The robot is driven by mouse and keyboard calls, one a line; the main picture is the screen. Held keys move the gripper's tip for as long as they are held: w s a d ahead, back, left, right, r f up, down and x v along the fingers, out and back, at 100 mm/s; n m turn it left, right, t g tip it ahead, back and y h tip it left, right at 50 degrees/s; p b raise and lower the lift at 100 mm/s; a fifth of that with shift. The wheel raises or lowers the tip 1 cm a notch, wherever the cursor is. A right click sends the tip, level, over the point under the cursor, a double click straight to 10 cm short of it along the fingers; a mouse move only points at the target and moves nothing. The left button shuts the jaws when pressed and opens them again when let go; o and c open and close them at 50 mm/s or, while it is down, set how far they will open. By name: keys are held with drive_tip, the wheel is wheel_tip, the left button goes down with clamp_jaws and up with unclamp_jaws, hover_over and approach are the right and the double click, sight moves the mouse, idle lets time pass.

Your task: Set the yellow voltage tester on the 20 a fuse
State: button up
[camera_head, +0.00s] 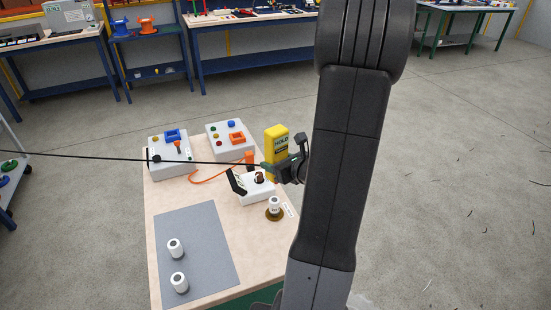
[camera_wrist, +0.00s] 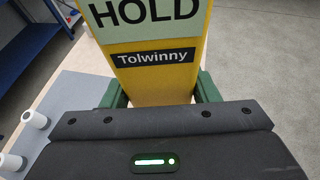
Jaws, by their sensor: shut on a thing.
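The yellow voltage tester (camera_head: 277,141) is upright above the back right part of the light wooden table. Its "HOLD" label faces the camera. In the wrist view the tester (camera_wrist: 155,75) fills the middle and also reads "Tolwinny". My gripper (camera_head: 283,171) is shut on its lower part, with green fingers on both sides. A white cylindrical fuse (camera_head: 274,203) stands on a round brass base at the table's right edge, beside a small label. Two more white fuses, a rear one (camera_head: 175,248) and a front one (camera_head: 179,282), stand on the grey mat. Their ratings are too small to read.
A white holder (camera_head: 256,190) with a black lever and a brown part stands below my gripper. Two control boxes, a left one (camera_head: 168,160) and a right one (camera_head: 229,127), stand at the back. The grey mat (camera_head: 205,225) is mostly clear.

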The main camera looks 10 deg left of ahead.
drive_tip(key=shift+s+a+r, duration=0.2)
drive_tip(key=shift+s+a, duration=0.1)
drive_tip(key=shift+s, duration=0.15)
drive_tip(key=shift+w, duration=0.1)
wheel_tip(320, 180, down, 6)
drive_tip(key=b, duration=0.6)
drive_tip(key=shift+d, duration=0.1)
drive_tip(key=shift+f+b, duration=0.55)
idle(0.8)
idle(0.9)
drive_tip(key=shift+r+p, duration=2.8)
drive_tip(key=shift+r, duration=0.75)
